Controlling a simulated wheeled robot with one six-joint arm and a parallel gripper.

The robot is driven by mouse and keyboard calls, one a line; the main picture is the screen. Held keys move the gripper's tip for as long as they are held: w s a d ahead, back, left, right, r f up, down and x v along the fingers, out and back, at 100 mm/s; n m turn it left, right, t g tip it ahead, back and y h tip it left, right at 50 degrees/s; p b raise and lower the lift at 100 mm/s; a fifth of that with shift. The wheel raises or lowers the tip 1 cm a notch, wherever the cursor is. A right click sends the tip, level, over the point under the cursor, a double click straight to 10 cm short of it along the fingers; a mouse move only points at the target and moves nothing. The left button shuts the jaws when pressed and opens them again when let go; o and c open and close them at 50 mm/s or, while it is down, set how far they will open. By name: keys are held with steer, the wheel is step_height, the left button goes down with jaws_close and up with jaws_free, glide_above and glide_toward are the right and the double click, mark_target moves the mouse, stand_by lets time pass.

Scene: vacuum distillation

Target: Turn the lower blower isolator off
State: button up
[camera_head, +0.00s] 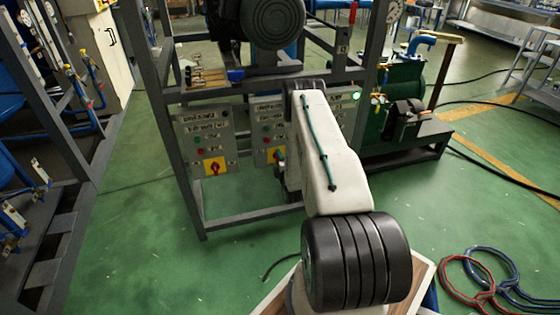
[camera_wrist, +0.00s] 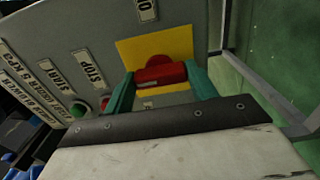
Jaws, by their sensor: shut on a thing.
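In the wrist view a red isolator knob (camera_wrist: 162,72) sits on a yellow plate (camera_wrist: 128,48) on a grey control panel (camera_wrist: 70,25). My gripper (camera_wrist: 160,86) has its two teal fingers on either side of the knob's red handle and is shut on it. The handle lies roughly across the wrist picture, from finger to finger. In the head view my arm hides my gripper and the knob it holds. Two isolators show there on yellow plates: one on the left panel (camera_head: 214,166) and one, partly covered, on the middle panel (camera_head: 276,155).
A green button (camera_wrist: 78,109) and a red button beside it, with START and STOP labels, sit left of my fingers. Grey frame bars (camera_head: 175,150) surround the panels. A green machine (camera_head: 400,85) stands to the right. Coiled hoses (camera_head: 480,285) lie on the floor. The left floor is clear.

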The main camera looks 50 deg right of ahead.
steer(key=o, duration=1)
steer(key=shift+s+d, duration=0.1)
steer(key=shift+s, duration=0.05)
steer(key=v, duration=0.7)
steer(key=shift+s+a, duration=0.3)
steer(key=shift+f, duration=0.1)
